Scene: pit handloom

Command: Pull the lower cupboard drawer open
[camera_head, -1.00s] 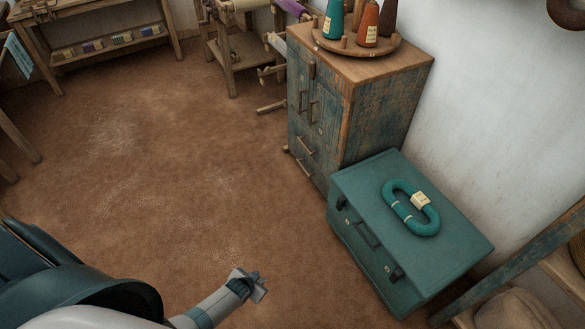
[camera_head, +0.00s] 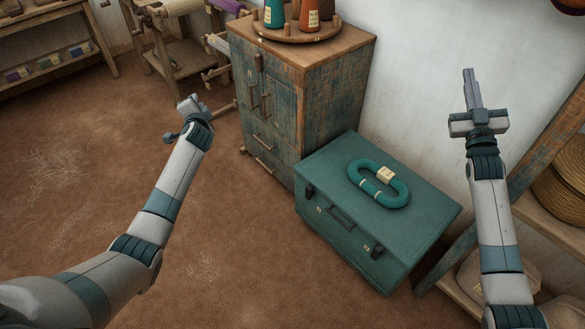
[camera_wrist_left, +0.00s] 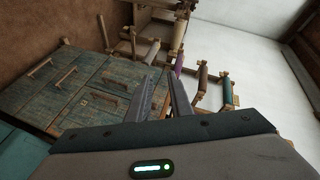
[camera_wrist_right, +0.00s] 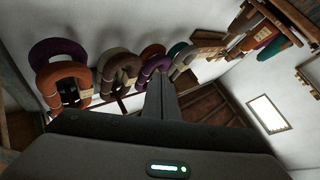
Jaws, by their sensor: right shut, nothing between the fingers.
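The worn blue-green wooden cupboard (camera_head: 335,98) stands against the wall. Its lower drawer handle (camera_head: 263,168) is a wooden bar near the floor, below the upper drawer handle (camera_head: 263,144); both drawers look shut. In the left wrist view the cupboard front lies sideways, with the lower drawer handle (camera_wrist_left: 40,67) at far left. My left gripper (camera_head: 190,104) is open and empty, left of the cupboard front in the picture and apart from the handles. My right gripper (camera_head: 468,74) is shut and empty, raised before the white wall; its closed fingers show in the right wrist view (camera_wrist_right: 160,80).
A teal chest (camera_head: 325,165) with a teal yarn skein (camera_head: 378,185) on top stands beside the cupboard, close to its lower front. A round tray of cones (camera_head: 300,35) is on the cupboard. A shelf (camera_head: 545,165) stands at right. The brown floor at left is clear.

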